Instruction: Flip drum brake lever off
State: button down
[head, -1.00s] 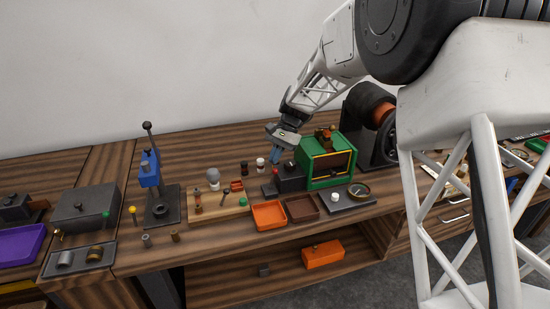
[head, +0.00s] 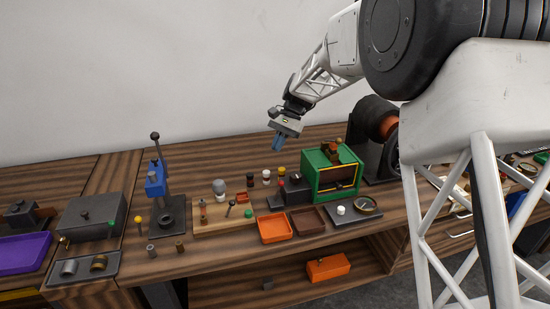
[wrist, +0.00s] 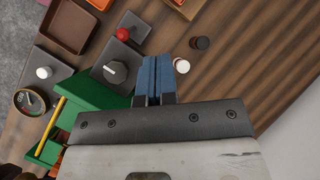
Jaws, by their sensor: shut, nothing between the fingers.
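My gripper (head: 278,144) is shut and empty, its blue fingers pressed together in the wrist view (wrist: 155,78). It hangs in the air above and behind a low black box (head: 297,194) with a grey-pointer dial (head: 295,177) and a red-knobbed lever (head: 282,184). In the wrist view the red knob (wrist: 122,34) and dial (wrist: 115,71) lie just left of the fingers, apart from them. No label shows, so I cannot tell whether this is the drum brake lever or which position it is in. An orange-brown drum (head: 389,126) on a black stand (head: 363,150) is partly hidden by my arm.
A green cabinet (head: 318,181) stands right of the black box. Orange (head: 274,229) and brown (head: 309,220) trays lie in front. Small white-topped (head: 266,176) and dark (head: 250,180) posts stand left of the box. A blue lever press (head: 155,183) is further left.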

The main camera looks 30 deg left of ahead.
jog(key=shift+v, duration=2.3)
jog(key=shift+s+r, duration=0.1)
jog(key=s+d+r+t, duration=0.2)
jog(key=s+d+r, duration=0.15)
jog(key=d, duration=0.85)
jog(key=s+d+r+t, duration=0.1)
jog(key=s+d+r, duration=0.25)
jog(key=d, duration=0.85)
jog(key=s+d+r+t, duration=0.2)
jog(key=s+d+r, duration=0.15)
jog(key=d, duration=0.75)
jog(key=s+d+f+t+h, duration=0.1)
jog(key=s+d+f, duration=0.3)
jog(key=s+d, duration=0.7)
jog(key=s+d+f+m+t+h, duration=0.1)
jog(key=s+d+f+t, duration=0.2)
jog(key=s+d, duration=0.8)
jog(key=s+f, duration=0.1)
jog(key=s, duration=0.4)
jog(key=shift+d+f, duration=0.15)
jog(key=shift+d, duration=0.25)
jog(key=shift+w, duration=0.15)
